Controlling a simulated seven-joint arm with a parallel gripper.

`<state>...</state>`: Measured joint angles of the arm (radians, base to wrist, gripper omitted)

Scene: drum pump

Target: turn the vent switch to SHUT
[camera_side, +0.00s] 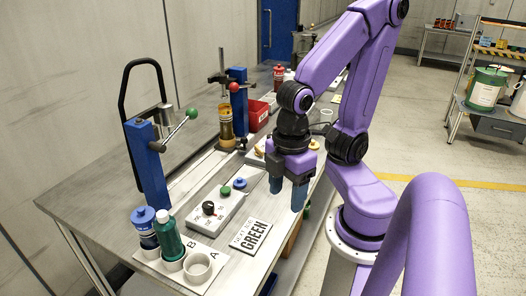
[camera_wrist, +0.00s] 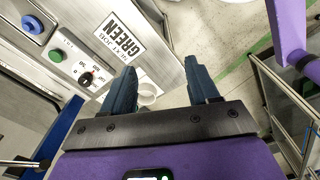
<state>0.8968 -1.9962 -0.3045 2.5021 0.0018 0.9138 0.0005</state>
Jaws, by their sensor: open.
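A black rotary knob (camera_side: 208,208) sits on the near end of a pale control box (camera_side: 222,208) on the bench. I take it for the vent switch, but its lettering is too small to read.
Blue (camera_side: 144,228) and green (camera_side: 168,236) bottles and an empty cup (camera_side: 197,266) stand at the near end. A blue post (camera_side: 150,165) with a lever rises behind.

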